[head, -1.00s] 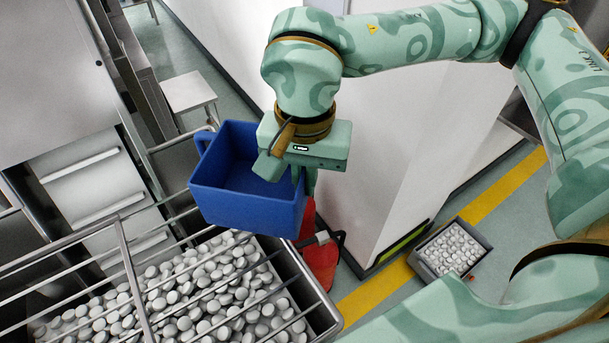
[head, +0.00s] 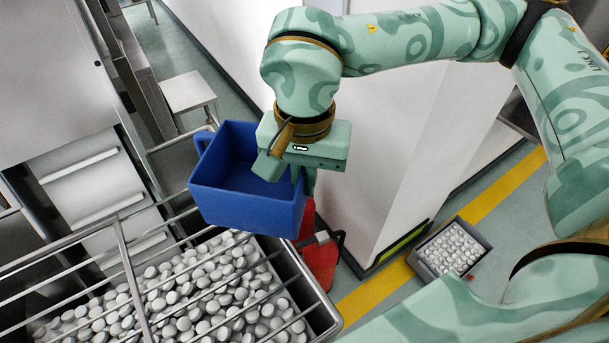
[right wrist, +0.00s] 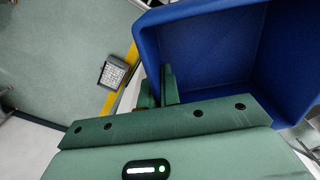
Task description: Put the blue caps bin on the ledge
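The blue caps bin (head: 245,203) hangs in the middle of the head view, over the back edge of the hopper of caps. Its visible inside looks empty. My right gripper (head: 305,182) is at the bin's right wall. In the right wrist view, the gripper's fingers (right wrist: 157,88) straddle the wall of the bin (right wrist: 215,50), one inside and one outside, and look closed on it. The bin is slightly tilted in the picture. I cannot tell which surface is the ledge, or whether the bin touches the rail below. My left gripper is not in view.
A metal hopper (head: 322,308) full of white caps, with bars over it, fills the lower left. A red object (head: 320,262) stands behind the bin, beside a white column (head: 390,150). A grey crate of caps (head: 421,267) is on the floor at right. A small stool (head: 188,91) stands at back left.

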